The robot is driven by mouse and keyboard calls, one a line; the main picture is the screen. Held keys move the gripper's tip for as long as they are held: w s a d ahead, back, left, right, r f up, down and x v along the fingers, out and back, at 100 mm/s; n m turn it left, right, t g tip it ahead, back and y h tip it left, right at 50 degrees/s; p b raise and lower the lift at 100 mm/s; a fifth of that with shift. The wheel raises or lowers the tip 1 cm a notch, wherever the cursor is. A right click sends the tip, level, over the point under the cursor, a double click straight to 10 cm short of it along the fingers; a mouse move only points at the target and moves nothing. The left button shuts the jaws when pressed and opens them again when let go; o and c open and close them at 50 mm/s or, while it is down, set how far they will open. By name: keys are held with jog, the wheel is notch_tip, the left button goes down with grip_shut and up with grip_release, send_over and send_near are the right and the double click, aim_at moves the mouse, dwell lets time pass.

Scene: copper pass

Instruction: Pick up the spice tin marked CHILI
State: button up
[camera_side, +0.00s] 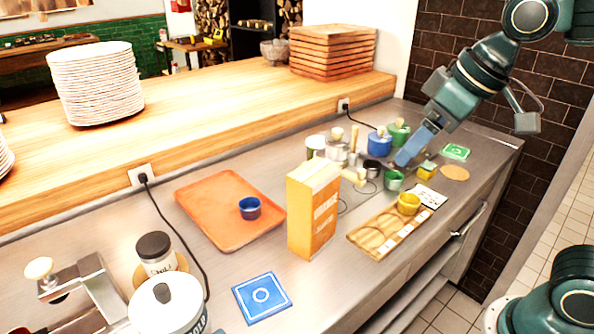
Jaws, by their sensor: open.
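The spice tin marked CHILI (158,256) is a clear-white jar with a dark lid, upright at the lower left of the counter. It stands on a round tan coaster, behind a white lidded pot that hides part of its lower front. My gripper (402,163) is far from it, at the right over the back of the counter. It points down among small cups and pots, is open, and its fingertips are small and partly hard to make out.
A white lidded pot (168,305) and a metal device (85,290) crowd the tin. An orange tray (217,236) holds a blue cup (250,208). A tall yellow box (313,210) stands mid-counter. A wooden board (372,236) and a blue tile (262,310) lie flat. A black cord runs behind the tin.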

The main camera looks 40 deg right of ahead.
jog(key=w+a+r+n, duration=0.1)
jog(key=w+a+n, duration=0.1)
jog(key=w+a, duration=0.5)
jog(key=n+g+y, duration=0.3)
jog(key=n, duration=0.3)
send_near(158, 241)
jog(key=shift+s+a+f, duration=0.2)
jog(key=shift+a+f, duration=0.1)
jog(key=shift+a, duration=0.05)
jog(key=shift+f+h, duration=0.1)
jog(key=shift+h, duration=0.2)
jog(key=shift+w+x, duration=0.2)
jog(key=shift+x, duration=4)
